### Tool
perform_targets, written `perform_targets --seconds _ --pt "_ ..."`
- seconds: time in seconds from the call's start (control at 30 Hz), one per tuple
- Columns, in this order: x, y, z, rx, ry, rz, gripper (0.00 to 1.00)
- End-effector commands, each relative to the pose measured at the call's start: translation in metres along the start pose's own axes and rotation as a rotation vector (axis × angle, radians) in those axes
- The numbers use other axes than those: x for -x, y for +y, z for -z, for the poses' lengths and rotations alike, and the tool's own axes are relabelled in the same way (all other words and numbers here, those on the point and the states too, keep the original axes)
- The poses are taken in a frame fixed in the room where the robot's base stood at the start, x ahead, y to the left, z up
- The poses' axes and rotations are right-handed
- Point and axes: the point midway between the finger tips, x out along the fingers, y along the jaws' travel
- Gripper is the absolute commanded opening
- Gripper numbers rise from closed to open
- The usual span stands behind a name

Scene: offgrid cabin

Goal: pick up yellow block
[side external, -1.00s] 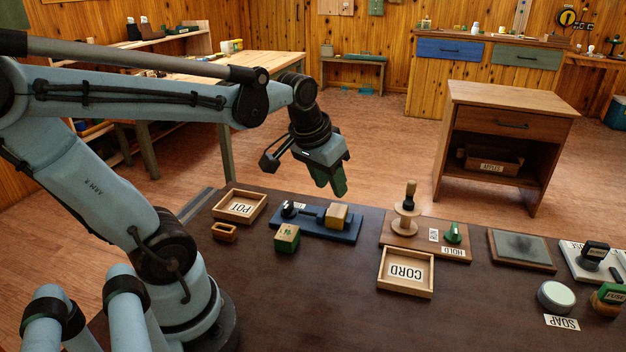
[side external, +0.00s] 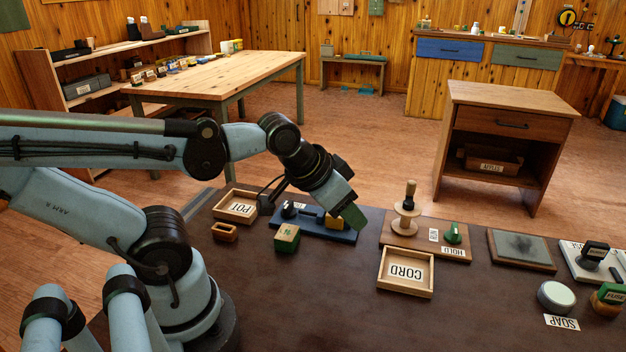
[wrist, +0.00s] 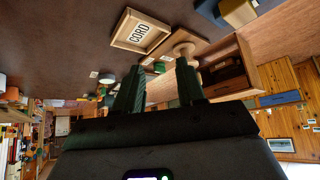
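The yellow block (side external: 334,223) sits on the right part of a blue board (side external: 318,237) on the dark table, partly hidden behind my gripper (side external: 353,216) in the side view. In the wrist view a yellow-tan block (wrist: 238,12) shows at the top edge, cut off, beside the blue board (wrist: 208,9). My gripper (wrist: 160,66) is open, its two dark green fingers apart with nothing between them. In the side view it hangs tilted above and near the block's right side; I cannot tell whether it touches.
A green-and-yellow block (side external: 287,238) stands in front of the board. A POT tray (side external: 236,206) and a small wooden box (side external: 224,232) lie left. A CORD tray (side external: 405,272) and a board with a wooden spool (side external: 405,218) lie right. The table's front middle is clear.

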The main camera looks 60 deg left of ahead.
Motion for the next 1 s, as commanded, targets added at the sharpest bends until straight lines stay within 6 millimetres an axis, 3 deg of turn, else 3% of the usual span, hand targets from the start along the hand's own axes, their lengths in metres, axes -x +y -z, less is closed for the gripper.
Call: perform_targets --seconds 0.37,0.7,1.0 --pt "0.0000 -0.0002 0.0000 0.001 -0.001 0.000 0.39" --pt "0.0000 -0.0002 0.0000 0.001 -0.001 0.000 0.89" --pt "-0.0007 -0.0013 0.0004 0.020 -0.006 -0.001 0.89"
